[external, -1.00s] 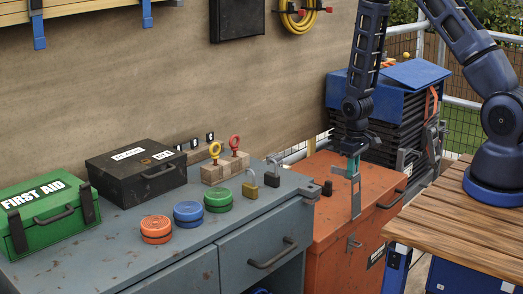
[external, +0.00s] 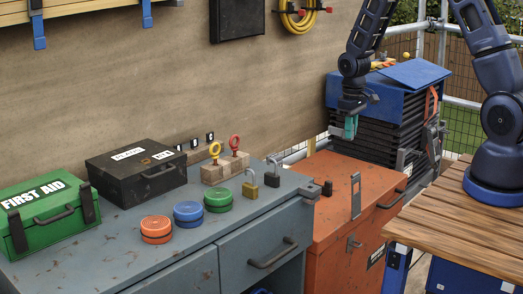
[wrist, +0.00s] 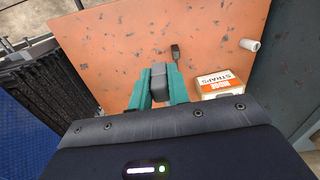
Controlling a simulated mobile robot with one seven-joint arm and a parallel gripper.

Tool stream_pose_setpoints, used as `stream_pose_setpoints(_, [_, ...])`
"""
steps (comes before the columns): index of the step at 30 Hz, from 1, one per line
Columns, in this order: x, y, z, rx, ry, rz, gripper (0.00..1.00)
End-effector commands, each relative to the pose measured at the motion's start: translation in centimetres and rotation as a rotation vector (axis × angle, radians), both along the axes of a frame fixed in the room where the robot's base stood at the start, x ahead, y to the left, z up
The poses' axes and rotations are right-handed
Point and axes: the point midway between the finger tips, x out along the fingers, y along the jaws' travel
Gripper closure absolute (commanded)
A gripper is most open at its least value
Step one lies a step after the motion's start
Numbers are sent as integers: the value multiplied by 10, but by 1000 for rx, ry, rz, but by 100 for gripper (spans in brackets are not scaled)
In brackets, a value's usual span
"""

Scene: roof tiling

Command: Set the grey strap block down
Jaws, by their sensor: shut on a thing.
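The grey strap block (wrist: 158,84) sits between the teal fingers of my gripper (wrist: 158,88) in the wrist view. My gripper is shut on it. In the external view my gripper (external: 350,128) hangs, pointing down, above the back of the orange chest (external: 335,165), beside the black stack. The block is not clear there. The chest's orange lid (wrist: 120,50) lies below the fingers in the wrist view, with a gap under the block. A white and orange box marked STRAPS (wrist: 219,84) stands on the lid, right of the fingers.
The black stack (external: 385,125) with a blue cover stands behind the chest; it also shows in the wrist view (wrist: 45,75). A grey bench (external: 170,250) with cases, round tins and padlocks stands left.

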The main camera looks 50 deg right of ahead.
Motion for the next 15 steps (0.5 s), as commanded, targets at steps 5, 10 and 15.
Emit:
stream_pose_setpoints(5, [61, -36, -1, 0, -2, -16, 100])
stream_pose_setpoints(10, [122, -81, -1, -1, -2, -30, 100])
stream_pose_setpoints(15, [170, -125, 0, 0, -2, -42, 100])
